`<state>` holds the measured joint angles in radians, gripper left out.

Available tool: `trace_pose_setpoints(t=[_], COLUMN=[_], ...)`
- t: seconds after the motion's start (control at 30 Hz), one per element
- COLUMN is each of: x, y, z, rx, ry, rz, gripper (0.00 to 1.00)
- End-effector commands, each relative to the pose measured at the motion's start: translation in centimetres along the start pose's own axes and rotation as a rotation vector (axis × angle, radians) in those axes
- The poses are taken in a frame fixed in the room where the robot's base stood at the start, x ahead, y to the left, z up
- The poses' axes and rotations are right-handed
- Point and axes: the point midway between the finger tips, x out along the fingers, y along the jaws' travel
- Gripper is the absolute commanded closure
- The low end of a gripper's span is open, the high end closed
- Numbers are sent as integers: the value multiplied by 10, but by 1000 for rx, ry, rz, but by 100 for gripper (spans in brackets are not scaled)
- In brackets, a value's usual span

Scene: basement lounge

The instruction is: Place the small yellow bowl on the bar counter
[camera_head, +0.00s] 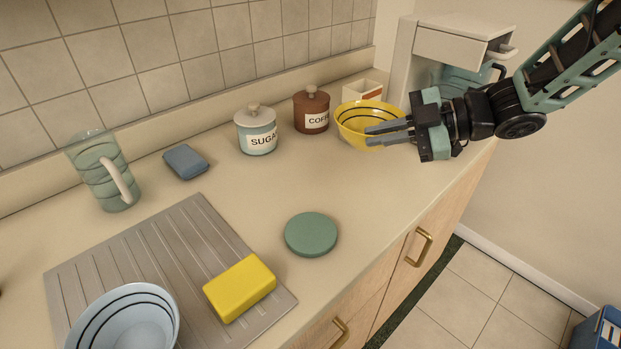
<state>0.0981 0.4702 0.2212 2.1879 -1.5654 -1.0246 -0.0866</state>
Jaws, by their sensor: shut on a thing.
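The small yellow bowl (357,115) with dark stripes is at the far right end of the counter (240,190). My gripper (385,132) reaches in from the right and is shut on the bowl's near right rim. The bowl looks upright. Its right side is partly covered by my fingers, and I cannot tell whether its base touches the counter.
A brown coffee jar (311,110) and a sugar jar (256,131) stand left of the bowl. A white coffee machine (455,45) stands behind my gripper. A green disc (311,234), yellow sponge (240,288), blue bowl (125,318) and glass pitcher (100,170) are nearer. The counter's middle is clear.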

Motion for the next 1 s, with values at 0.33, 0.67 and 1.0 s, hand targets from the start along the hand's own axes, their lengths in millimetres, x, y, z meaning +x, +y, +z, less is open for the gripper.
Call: trace_pose_setpoints(t=[0.33, 0.67, 1.0], x=[18, 32, 37], y=[-26, -47, -54], z=[36, 66, 76], rx=[3, 3, -1], ry=[2, 2, 1], rz=[-1, -1, 1], gripper=[100, 100, 100])
